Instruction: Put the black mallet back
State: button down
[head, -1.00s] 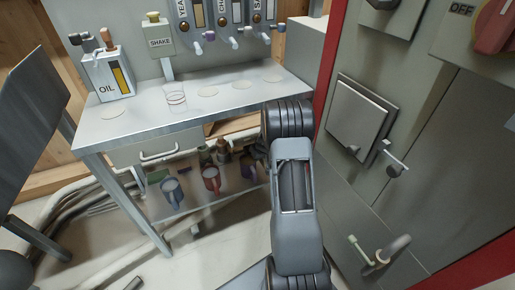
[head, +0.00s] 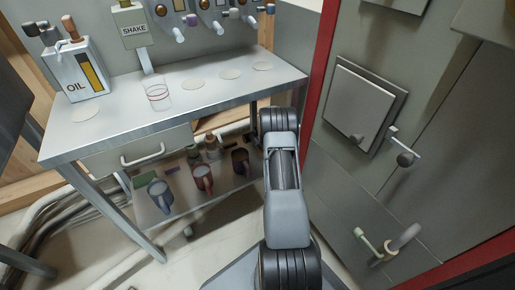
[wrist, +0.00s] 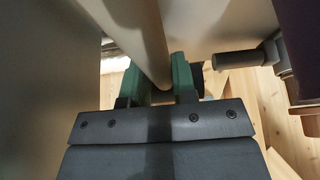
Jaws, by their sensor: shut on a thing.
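My gripper (wrist: 160,82) shows in the wrist view, its two green fingers closed on a pale rod (wrist: 145,35). The rod runs from between the fingers up past the top edge of the picture. A small dark round piece (wrist: 207,80) shows just beyond the right finger; I cannot tell whether it belongs to the rod. I cannot make out for sure whether the rod is the handle of the black mallet. In the head view my arm hides the gripper. Dark knob-like shapes (head: 46,33) stand behind the oil can (head: 77,70), too small to name.
A metal table (head: 195,111) carries a clear glass (head: 158,96) and several pale discs. A blue mug (head: 160,194), red mug (head: 203,180) and brown mug (head: 240,162) stand on its lower shelf. A machine with a lever (head: 404,158) stands at right.

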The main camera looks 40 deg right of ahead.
aim_at(258, 152)
jog(key=shift+w+d+f+b, duration=0.2)
jog(key=shift+f+b, duration=0.3)
jog(key=shift+f, duration=0.45)
jog(key=shift+w+d+f+b, duration=0.15)
jog(key=shift+f+b, duration=0.35)
jog(key=shift+f, duration=0.45)
jog(key=shift+f, duration=0.2)
jog(key=c, duration=0.9)
grip_release()
jog(key=shift+s, duration=0.1)
jog(key=shift+p+v, duration=1.3)
jog(key=shift+v, duration=2.55)
jog(key=shift+a, duration=0.1)
